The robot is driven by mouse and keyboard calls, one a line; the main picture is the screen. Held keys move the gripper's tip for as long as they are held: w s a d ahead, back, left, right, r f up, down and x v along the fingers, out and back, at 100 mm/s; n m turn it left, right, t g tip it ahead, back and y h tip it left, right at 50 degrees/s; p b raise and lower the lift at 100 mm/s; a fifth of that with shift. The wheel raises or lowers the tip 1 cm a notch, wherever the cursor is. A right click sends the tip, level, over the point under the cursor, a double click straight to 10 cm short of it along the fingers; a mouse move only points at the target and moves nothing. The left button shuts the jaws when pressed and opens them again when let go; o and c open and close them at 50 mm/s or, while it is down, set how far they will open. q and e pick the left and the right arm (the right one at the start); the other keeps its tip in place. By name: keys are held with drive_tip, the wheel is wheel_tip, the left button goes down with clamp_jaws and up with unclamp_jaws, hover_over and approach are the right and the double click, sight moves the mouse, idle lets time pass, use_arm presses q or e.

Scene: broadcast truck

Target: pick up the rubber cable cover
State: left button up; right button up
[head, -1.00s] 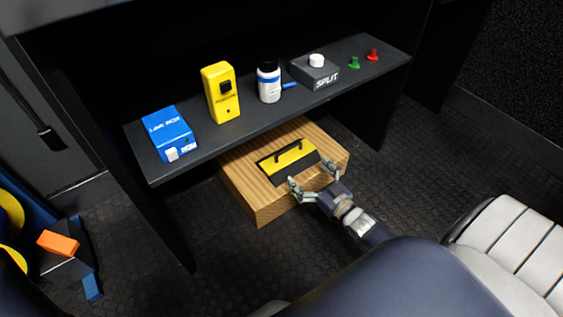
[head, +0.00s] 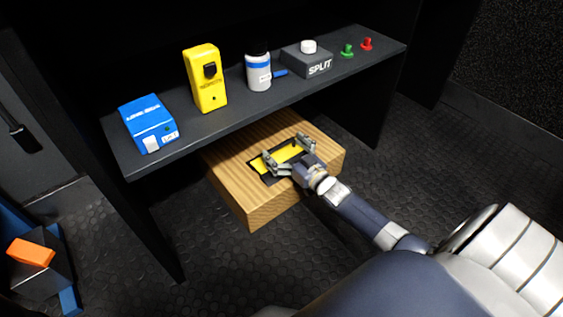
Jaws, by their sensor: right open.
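The rubber cable cover (head: 264,161), black with a yellow top, lies on a wooden box (head: 229,178) under the dark shelf. My right gripper (head: 287,151) is open, with its fingers over the cover, one toward its left part and one toward its right end. The gripper hides part of the cover, including most of its handle. I cannot tell whether the fingers touch it. My left gripper does not show.
The shelf (head: 232,118) overhangs the back of the box. It carries a blue box (head: 147,122), a yellow device (head: 206,78), a white bottle (head: 258,72), a grey SPLIT box (head: 305,60) and two small knobs.

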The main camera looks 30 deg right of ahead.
drive_tip(key=shift+w, duration=0.4)
drive_tip(key=c, duration=1.2)
drive_tip(key=shift+r, duration=0.15)
drive_tip(key=shift+c, duration=0.4)
